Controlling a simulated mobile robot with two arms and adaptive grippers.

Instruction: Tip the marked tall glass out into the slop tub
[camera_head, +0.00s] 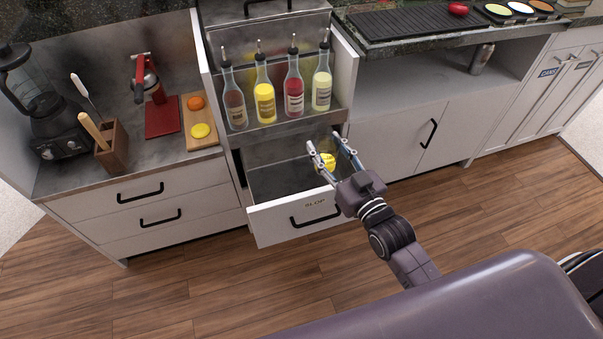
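The slop tub is a pulled-out drawer (290,222) with "SLOP" on its white front, below the bottle shelf. My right gripper (325,144) reaches in from the lower right over the drawer's right side, its two fingers apart. A small yellow thing (327,161) shows between the fingers. I cannot tell whether it is the contents of a glass, or whether the fingers touch it or it lies below them. No clear outline or mark of a tall glass can be made out. My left gripper is not in view.
Several pour bottles (264,92) stand on the shelf right above the drawer. A blender (49,112), a wooden utensil block (111,146), a red press (152,88) and a cutting board (199,118) are on the left counter. A shaker (481,59) stands at right.

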